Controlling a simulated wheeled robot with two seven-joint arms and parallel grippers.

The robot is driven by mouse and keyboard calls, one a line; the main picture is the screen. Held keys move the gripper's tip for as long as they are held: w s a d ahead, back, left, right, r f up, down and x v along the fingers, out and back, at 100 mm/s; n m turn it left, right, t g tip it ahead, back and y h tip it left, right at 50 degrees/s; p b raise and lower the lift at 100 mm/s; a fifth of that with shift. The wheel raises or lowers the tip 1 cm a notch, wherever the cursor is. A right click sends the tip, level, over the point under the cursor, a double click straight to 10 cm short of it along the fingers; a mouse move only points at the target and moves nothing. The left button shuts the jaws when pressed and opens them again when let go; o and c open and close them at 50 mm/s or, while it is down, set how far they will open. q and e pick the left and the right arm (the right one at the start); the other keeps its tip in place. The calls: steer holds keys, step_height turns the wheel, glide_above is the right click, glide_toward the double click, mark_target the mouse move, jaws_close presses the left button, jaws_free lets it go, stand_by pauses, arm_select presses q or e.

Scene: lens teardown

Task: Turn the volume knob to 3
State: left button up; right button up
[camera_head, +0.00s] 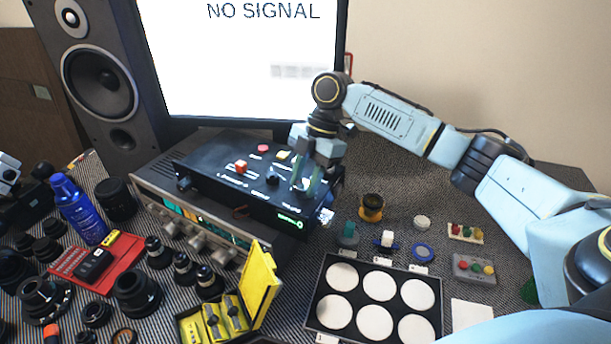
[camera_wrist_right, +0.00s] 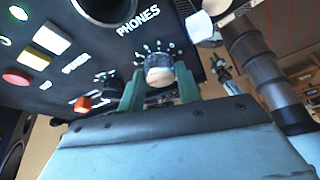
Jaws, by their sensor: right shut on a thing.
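The black control box (camera_head: 215,190) lies on top of a silver receiver below the monitor. My right gripper (camera_head: 307,184) reaches down to the right end of its top panel. In the right wrist view, its two green fingers (camera_wrist_right: 160,88) stand on either side of a pale round knob (camera_wrist_right: 159,72) and are shut on it. Small white dial marks fan around this knob, but I cannot read the numbers or the setting. The head view mostly hides the knob behind the fingers. My left gripper is not in view.
A black tray (camera_head: 352,296) with white discs is in front. A yellow open case (camera_head: 262,284) and several lenses crowd the left.

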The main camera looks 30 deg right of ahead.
steer(key=m+t+p, duration=0.1)
steer(key=m+p, duration=0.2)
steer(key=p, duration=0.3)
steer(key=m+t+h+p, duration=0.1)
steer(key=m+p, duration=0.3)
steer(key=p, duration=0.2)
steer(key=s+m+t+p, duration=0.1)
steer(key=m+t+p, duration=0.1)
steer(key=m+p, duration=0.2)
steer(key=shift+a+r+p, duration=0.15)
steer(key=shift+r+p, duration=0.05)
steer(key=shift+p, duration=1.05)
steer(key=m+h+p, duration=0.1)
steer(key=m, duration=0.2)
steer(key=shift+a+f+t, duration=0.1)
steer(key=shift+f+t, duration=0.05)
steer(key=shift+t, duration=0.15)
steer(key=shift+f+m+h+p, duration=0.1)
steer(key=shift+m+h+p, duration=0.35)
steer(key=shift+m, duration=1.15)
steer(key=shift+h, duration=0.25)
steer(key=o, duration=1)
steer(key=shift+s+r+t, duration=0.2)
steer(key=shift+r+t, duration=0.1)
steer(key=shift+r, duration=0.35)
steer(key=v, duration=1.2)
steer(key=shift+b, duration=0.4)
